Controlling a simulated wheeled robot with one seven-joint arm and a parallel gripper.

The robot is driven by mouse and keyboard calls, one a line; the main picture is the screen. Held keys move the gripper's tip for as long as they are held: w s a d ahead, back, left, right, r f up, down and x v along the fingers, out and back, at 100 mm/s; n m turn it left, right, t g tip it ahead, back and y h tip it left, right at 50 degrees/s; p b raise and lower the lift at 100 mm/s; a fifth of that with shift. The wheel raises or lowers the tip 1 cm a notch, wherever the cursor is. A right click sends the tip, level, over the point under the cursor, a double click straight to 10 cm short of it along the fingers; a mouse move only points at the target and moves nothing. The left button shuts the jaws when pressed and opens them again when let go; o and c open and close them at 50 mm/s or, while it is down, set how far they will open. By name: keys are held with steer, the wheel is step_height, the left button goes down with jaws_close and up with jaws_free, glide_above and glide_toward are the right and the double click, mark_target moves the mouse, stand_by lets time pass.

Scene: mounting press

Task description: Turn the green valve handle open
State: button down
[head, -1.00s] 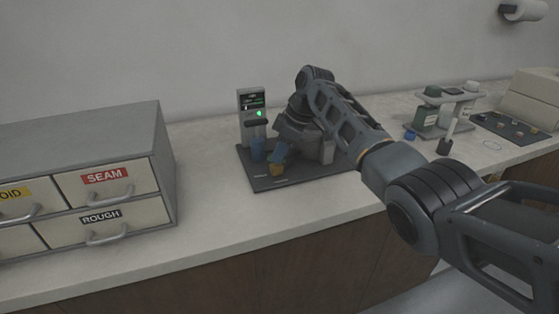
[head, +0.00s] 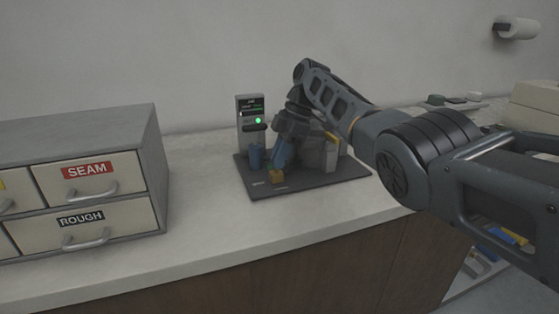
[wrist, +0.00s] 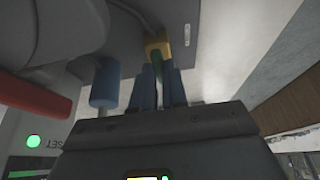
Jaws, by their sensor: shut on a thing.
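The green valve handle (wrist: 158,72) shows as a narrow green strip between my fingers in the wrist view, against a yellow block (wrist: 158,45). My gripper (wrist: 160,80) has blue fingers on both sides of the handle and is shut on it. Much of the handle is hidden by the fingers. The handle itself cannot be made out there.
A blue cylinder (wrist: 105,85) stands close beside my fingers, and a red bar (wrist: 30,97) lies farther left. A console (head: 251,118) with a lit green light stands behind. Labelled drawers (head: 95,190) stand left on the counter, with bare counter between.

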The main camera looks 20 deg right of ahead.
stand_by(0.3)
steer(key=c, duration=1.2)
jaws_free()
steer(key=shift+o, duration=0.2)
steer(key=v, duration=0.7)
steer(key=shift+d+r, duration=0.2)
steer(key=shift+r, duration=0.15)
